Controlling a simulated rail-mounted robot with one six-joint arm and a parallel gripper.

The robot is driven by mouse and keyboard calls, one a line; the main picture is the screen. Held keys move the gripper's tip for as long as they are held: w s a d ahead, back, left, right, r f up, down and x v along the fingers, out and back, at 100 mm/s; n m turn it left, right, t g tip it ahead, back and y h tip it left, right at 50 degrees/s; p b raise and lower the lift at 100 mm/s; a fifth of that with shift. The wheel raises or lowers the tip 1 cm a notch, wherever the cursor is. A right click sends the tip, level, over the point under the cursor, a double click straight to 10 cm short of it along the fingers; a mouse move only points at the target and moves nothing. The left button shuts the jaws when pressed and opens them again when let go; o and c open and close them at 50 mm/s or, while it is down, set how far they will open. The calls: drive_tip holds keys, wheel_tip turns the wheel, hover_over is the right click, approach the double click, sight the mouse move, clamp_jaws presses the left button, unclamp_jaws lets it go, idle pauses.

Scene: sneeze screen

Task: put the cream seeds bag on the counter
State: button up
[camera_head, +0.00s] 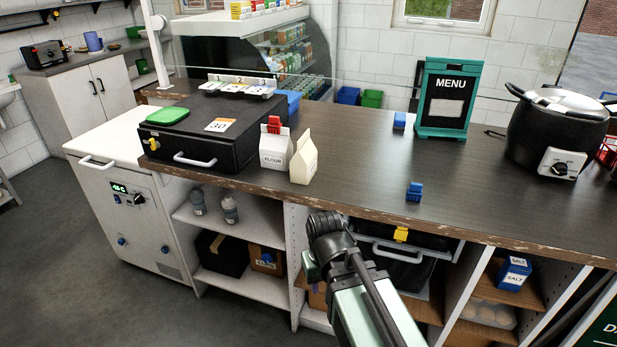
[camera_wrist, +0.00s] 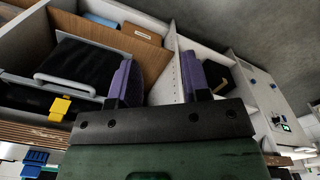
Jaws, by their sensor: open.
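A cream paper bag (camera_head: 303,158) stands upright on the dark counter (camera_head: 350,142), just right of a white flour bag (camera_head: 276,148) with a red clip. The print on the cream bag is too small to read, so I cannot confirm that it is the seeds bag. In the wrist view my gripper (camera_wrist: 160,80) has its two purple fingers spread, with nothing between them. It faces the shelves under the counter. In the head view my arm rises in front of these shelves, and my fingers are not visible. No cream bag shows in the wrist view.
A black case (camera_head: 215,130) stands left of the bags. A menu stand (camera_head: 447,100), a cooker (camera_head: 557,135) and two blue clips, one nearer the front edge (camera_head: 414,191), are to the right. Below, a handled black box (camera_wrist: 85,80) and white dividers stand close to my fingers.

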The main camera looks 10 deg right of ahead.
drive_tip(key=w+r+t+h, duration=0.1)
drive_tip(key=w+t+h, duration=0.3)
drive_tip(key=w, duration=0.7)
drive_tip(key=m+t+h, duration=0.5)
drive_tip(key=m+t, duration=0.2)
drive_tip(key=t, duration=0.4)
approach(302, 146)
drive_tip(key=x, duration=1)
drive_tip(key=shift+w+r, duration=0.35)
drive_tip(key=shift+w, duration=0.1)
drive_tip(key=shift+s, duration=0.1)
clamp_jaws()
